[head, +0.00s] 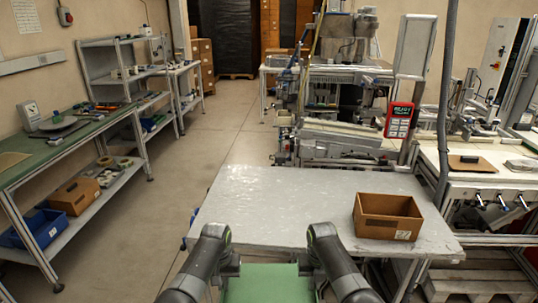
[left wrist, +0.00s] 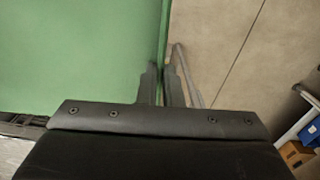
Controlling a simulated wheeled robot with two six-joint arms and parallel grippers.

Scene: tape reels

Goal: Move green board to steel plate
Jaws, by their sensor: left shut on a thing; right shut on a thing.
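The green board (head: 268,284) is at the bottom centre of the head view, between my two grippers. It also fills the upper left of the left wrist view (left wrist: 75,50). My left gripper (head: 236,267) is shut on the board's left edge, and its fingers (left wrist: 160,82) pinch that edge in the wrist view. My right gripper (head: 304,266) is shut on the right edge. The board's near end is cut off by the frame. The steel plate (head: 270,195) is a shiny grey tabletop just beyond the board.
A brown cardboard box (head: 388,216) stands on the right part of the steel plate; the plate's left and middle are clear. A green-topped bench (head: 60,145) runs along the left wall. Machinery (head: 340,140) stands behind the plate. Open floor (head: 160,210) lies left.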

